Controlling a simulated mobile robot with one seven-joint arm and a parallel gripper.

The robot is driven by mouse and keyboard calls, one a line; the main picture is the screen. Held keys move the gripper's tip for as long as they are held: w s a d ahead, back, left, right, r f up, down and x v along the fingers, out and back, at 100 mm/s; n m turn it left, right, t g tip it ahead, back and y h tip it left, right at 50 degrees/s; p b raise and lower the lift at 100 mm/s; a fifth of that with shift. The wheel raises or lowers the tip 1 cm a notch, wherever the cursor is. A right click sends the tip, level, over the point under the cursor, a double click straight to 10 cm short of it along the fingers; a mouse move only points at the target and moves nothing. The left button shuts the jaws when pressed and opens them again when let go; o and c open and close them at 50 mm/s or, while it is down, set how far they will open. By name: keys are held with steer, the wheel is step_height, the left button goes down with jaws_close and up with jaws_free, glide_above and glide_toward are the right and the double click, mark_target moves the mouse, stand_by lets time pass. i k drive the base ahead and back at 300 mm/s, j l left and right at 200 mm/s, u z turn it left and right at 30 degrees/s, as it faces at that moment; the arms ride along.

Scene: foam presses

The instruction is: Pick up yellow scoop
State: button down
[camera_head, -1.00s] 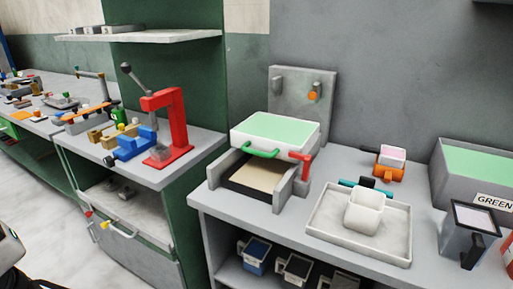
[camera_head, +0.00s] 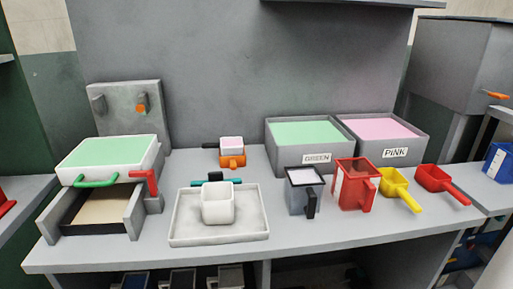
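The yellow scoop (camera_head: 397,188) lies on the grey workbench toward the right, in the head view. Its handle points toward the front right. It sits between a red jug (camera_head: 354,187) on its left and a red scoop (camera_head: 439,184) on its right. My gripper does not show in the current view.
Bins labelled GREEN (camera_head: 304,137) and PINK (camera_head: 382,137) stand behind the scoops. A grey jug (camera_head: 302,192) stands left of the red jug. A white tray (camera_head: 188,228) with a white cup and a press (camera_head: 108,160) are further left. The bench front edge (camera_head: 330,243) is mostly clear.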

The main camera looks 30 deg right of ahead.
mark_target(399, 192)
steer(key=z, duration=1.8)
steer(key=i+j+u, duration=0.25)
steer(key=j, duration=0.1)
